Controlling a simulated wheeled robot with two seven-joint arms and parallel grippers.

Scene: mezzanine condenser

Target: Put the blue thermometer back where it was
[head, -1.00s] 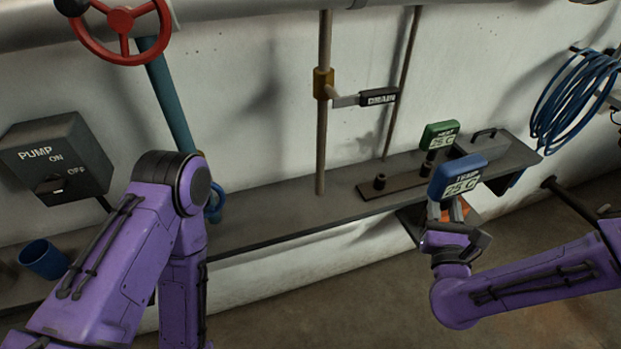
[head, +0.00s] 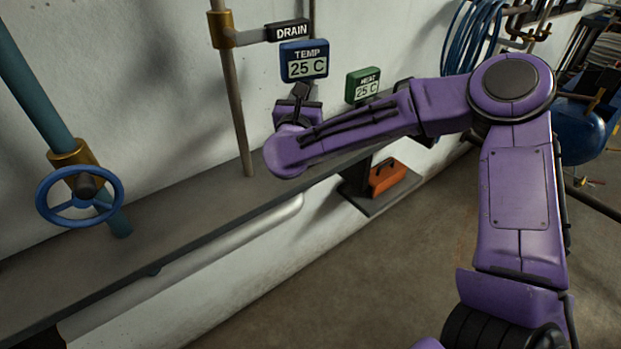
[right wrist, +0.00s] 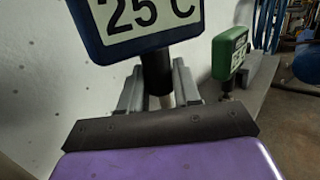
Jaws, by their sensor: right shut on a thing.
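The blue thermometer (head: 304,62) reads "TEMP 25 C" and stands upright above my right gripper (head: 300,92). The gripper is shut on its dark stem, which also shows between the fingers in the right wrist view (right wrist: 157,78). The thermometer is held above the grey shelf (head: 175,200), left of the green thermometer (head: 363,86), which reads 25 C. The green one also shows at the right of the right wrist view (right wrist: 230,53). My right arm hides the shelf below the green thermometer and any holder there. My left gripper is not in view.
A brown vertical pipe (head: 236,110) with a drain lever (head: 287,31) stands just left of the blue thermometer. A blue valve wheel (head: 79,196) is at the left. An orange box (head: 386,176) sits low behind my arm. The shelf between wheel and pipe is bare.

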